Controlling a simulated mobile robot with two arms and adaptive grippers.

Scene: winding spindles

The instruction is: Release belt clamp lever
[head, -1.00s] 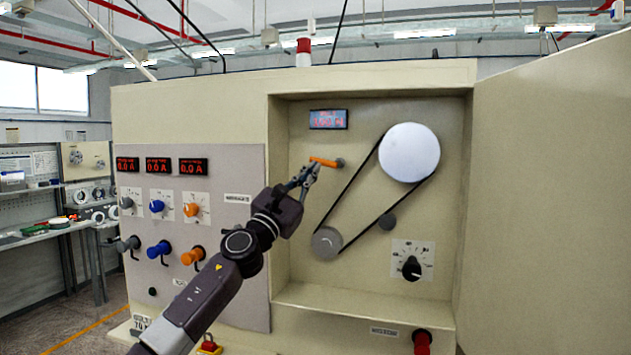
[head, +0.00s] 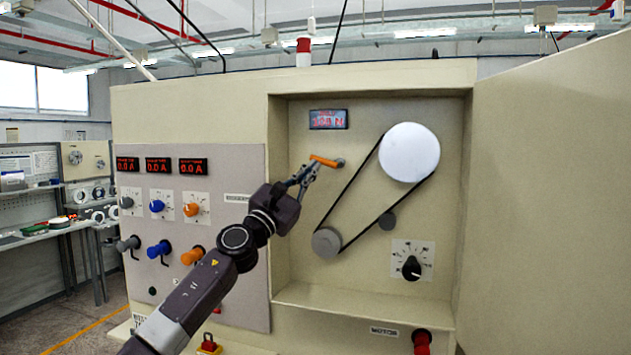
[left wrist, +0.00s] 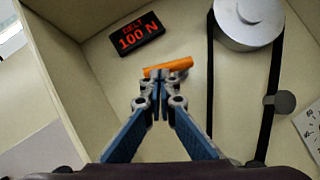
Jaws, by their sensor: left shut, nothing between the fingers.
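The orange belt clamp lever (head: 324,161) sits on the recess back wall, slanting slightly down to its pivot at the right in the head view. In the left wrist view the lever (left wrist: 170,66) lies just beyond my fingertips. My left gripper (head: 311,167) is shut and empty, its tips at or just below the lever; I cannot tell whether they touch it. It also shows in the left wrist view (left wrist: 158,76). The black belt (head: 351,194) runs around the large pale pulley (head: 409,152) and a small grey pulley (head: 327,242). My right gripper is not in view.
A belt display (left wrist: 136,35) reads 100 N. A grey tensioner knob (head: 387,221) and a black dial (head: 411,267) are to the right. The recess side walls and ledge (head: 360,306) bound the space. A control panel (head: 222,165) is at the left.

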